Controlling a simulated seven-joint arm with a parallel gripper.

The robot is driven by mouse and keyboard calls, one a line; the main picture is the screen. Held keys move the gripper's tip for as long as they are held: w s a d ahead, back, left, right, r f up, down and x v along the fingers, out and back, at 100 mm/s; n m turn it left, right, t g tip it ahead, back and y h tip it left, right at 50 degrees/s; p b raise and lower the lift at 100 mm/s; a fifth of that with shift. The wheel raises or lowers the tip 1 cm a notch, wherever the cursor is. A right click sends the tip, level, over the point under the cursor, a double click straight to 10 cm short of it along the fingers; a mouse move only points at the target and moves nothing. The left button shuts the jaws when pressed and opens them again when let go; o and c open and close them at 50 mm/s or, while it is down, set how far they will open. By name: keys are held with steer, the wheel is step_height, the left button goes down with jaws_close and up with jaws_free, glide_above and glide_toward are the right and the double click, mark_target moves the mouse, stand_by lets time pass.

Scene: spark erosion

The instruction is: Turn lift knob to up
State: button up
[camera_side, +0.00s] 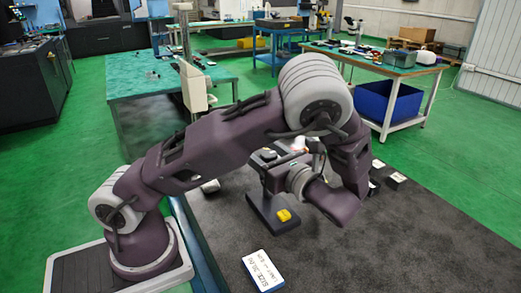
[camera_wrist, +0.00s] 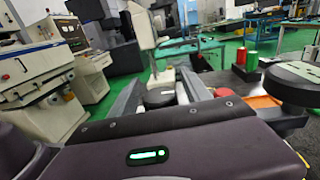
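A dark machine stand with a base (camera_side: 262,213) and a yellow block (camera_side: 284,215) on it stands on the dark table in the side view. A dark round knob-like part (camera_side: 268,155) sits near its top, by my gripper (camera_side: 272,168). In the wrist view the two grey fingers of my gripper (camera_wrist: 160,85) are spread apart. A dark round knob (camera_wrist: 160,98) shows between them, close to the palm edge. I cannot tell whether the fingers touch it. Any up marking is not readable.
A white labelled box (camera_side: 262,271) lies at the front of the dark table (camera_side: 350,250). In the wrist view, a large dark disc (camera_wrist: 287,84), red and green spools (camera_wrist: 251,60) and an orange tray (camera_wrist: 262,101) are on the right.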

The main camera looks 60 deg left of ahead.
steer(key=d, duration=0.7)
steer(key=a+r+n+h, duration=0.1)
steer(key=s+a+r+n+g+h, duration=0.1)
steer(key=r, duration=0.1)
steer(key=shift+a+r+h, duration=0.15)
steer(key=shift+a+h, duration=0.05)
steer(key=shift+h, duration=0.1)
steer(key=s+d+r+n+t+h, duration=0.2)
steer(key=s+d+n+t+h, duration=0.2)
steer(key=s+n+h, duration=0.3)
steer(key=s+d+r+n+t+h, duration=0.2)
steer(key=s+d+n+t+h, duration=0.2)
steer(key=s+n+h, duration=0.3)
steer(key=shift+d+r+n+t+h, duration=0.2)
steer(key=shift+n+t+h, duration=0.15)
steer(key=shift+h, duration=0.25)
steer(key=shift+a, duration=0.1)
